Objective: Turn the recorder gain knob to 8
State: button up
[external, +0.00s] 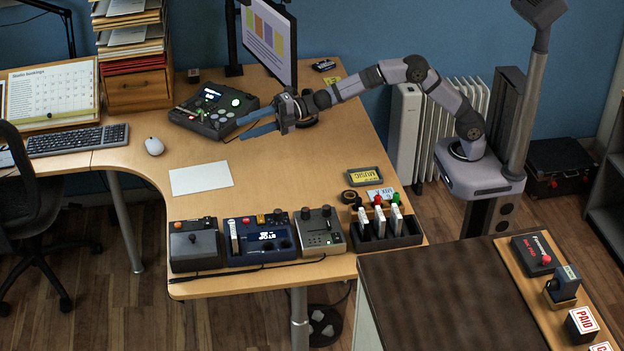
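A dark blue box with a lit display (262,238) stands at the table's front edge, between two other control boxes. The display seems to read "STOP", so this looks like the recorder. Small knobs (277,217) sit along its back edge, and a pale slider is at its left. Which knob is the gain knob, and its setting, are too small to tell. My gripper (239,130) is above the table, well behind this box, pointing left. Its two blue fingers are apart with nothing seen between them. It is close to a dark console in the picture.
The dark console (212,110) with a lit screen and green button stands at the back. A grey box (318,232) and a dark box with an orange top button (194,244) flank the recorder. A rack (385,237) with upright items stands right. White paper (201,178) lies mid-table, with bare wood around.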

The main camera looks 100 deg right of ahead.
jog(key=w+a+f+n+y+b, duration=0.2)
jog(key=a+f+n+y+b, duration=0.25)
jog(key=n, duration=0.45)
jog(key=n+g+y+b, duration=0.75)
jog(key=n+g, duration=0.35)
jog(key=n, duration=0.8)
send_near(278, 215)
jog(key=shift+y, duration=0.4)
jog(key=shift+p+x, duration=0.45)
jog(key=shift+x, duration=1.8)
jog(key=shift+p+x, duration=0.55)
jog(key=shift+x, duration=0.55)
jog(key=shift+w+f, duration=0.15)
jog(key=shift+w, duration=0.05)
jog(key=shift+f, duration=0.1)
grip_shut()
